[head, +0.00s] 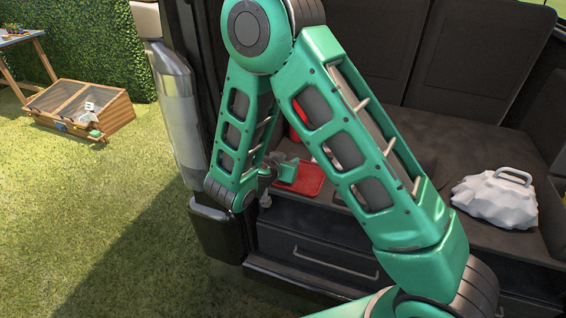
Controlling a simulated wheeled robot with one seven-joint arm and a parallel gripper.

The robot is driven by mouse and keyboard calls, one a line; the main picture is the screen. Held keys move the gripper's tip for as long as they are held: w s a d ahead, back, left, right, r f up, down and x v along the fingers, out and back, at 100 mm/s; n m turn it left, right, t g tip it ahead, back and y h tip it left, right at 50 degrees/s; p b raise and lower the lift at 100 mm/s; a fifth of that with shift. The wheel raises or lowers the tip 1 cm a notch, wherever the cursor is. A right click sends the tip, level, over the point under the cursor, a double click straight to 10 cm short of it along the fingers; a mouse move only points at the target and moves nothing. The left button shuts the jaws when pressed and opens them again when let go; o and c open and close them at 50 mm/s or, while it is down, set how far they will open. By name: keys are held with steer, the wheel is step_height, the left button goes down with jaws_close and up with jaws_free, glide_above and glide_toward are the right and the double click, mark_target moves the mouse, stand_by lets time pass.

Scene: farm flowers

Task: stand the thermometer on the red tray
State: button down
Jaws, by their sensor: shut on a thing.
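The red tray (312,183) lies on the dark deck of the vehicle's open rear, partly hidden behind my arm. My gripper (284,168) is low at the left part of the tray, small in the view and partly covered by my own wrist. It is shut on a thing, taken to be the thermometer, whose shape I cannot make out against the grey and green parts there. Whether it touches the tray or is upright cannot be told.
A pale, faceted lump with a handle (497,199) sits on the deck at right. Another red thing (298,118) shows behind my arm. A drawer (325,262) is below the deck. A wooden cold frame (80,108) stands on the lawn at left.

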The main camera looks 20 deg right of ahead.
steer(key=c, duration=1.4)
jaws_free()
steer(key=shift+f, duration=0.1)
steer(key=shift+s+a+r, duration=0.2)
steer(key=shift+a+r, duration=0.05)
steer(key=shift+r, duration=0.05)
steer(key=v, duration=1.1)
steer(key=shift+s, duration=0.15)
steer(key=shift+r, duration=0.1)
